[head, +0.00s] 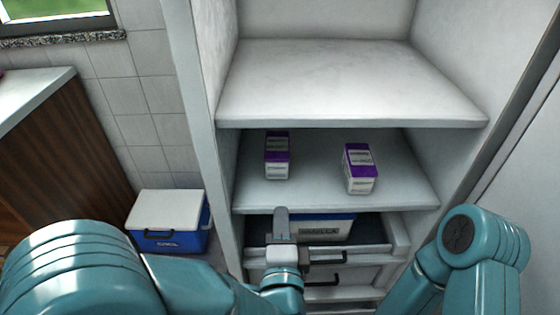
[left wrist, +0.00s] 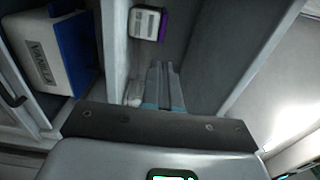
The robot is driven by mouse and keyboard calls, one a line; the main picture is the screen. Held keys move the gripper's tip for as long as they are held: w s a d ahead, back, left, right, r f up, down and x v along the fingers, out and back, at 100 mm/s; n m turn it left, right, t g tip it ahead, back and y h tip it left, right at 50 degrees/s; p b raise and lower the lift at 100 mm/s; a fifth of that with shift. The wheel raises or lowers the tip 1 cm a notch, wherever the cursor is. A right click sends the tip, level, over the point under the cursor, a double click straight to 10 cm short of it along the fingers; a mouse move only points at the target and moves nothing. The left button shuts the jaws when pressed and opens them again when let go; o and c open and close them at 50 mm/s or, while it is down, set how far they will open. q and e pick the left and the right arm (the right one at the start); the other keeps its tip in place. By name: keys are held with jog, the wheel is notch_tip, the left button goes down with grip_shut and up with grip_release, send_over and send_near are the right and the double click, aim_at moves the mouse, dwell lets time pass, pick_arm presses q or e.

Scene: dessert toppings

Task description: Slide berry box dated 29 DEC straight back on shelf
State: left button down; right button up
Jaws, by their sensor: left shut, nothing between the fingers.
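Two white berry boxes with purple bands stand apart on the middle shelf (head: 320,196) in the head view: a left box (head: 277,167) and a right box (head: 361,183). Their dates are too small to read. My left gripper (head: 281,212) is shut and empty, in front of and below the shelf's front edge, nearer the left box and apart from both. In the left wrist view its closed fingers (left wrist: 163,75) point toward the shelf, and one purple-and-white box (left wrist: 146,23) shows beyond them; I cannot tell which. My right gripper is out of view.
Below the shelf, an open drawer (head: 399,236) holds a white tub with a blue lid (head: 335,230), labelled VANILLA in the left wrist view (left wrist: 42,62). The shelf above (head: 340,85) is empty. Side walls bound the shelves. A blue-and-white cooler (head: 168,215) stands left.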

aim_at(281, 162)
pick_arm(q)
jog(key=w+b, duration=0.2)
jog(key=w, duration=1)
jog(key=shift+w+f+b, duration=0.1)
jog(key=shift+w+b, duration=0.15)
jog(key=shift+b, duration=0.15)
jog(key=shift+w+d, duration=0.1)
jog(key=shift+w, duration=0.4)
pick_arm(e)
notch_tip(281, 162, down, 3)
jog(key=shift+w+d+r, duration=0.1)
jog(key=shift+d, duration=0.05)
pick_arm(q)
jog(key=shift+w, duration=0.1)
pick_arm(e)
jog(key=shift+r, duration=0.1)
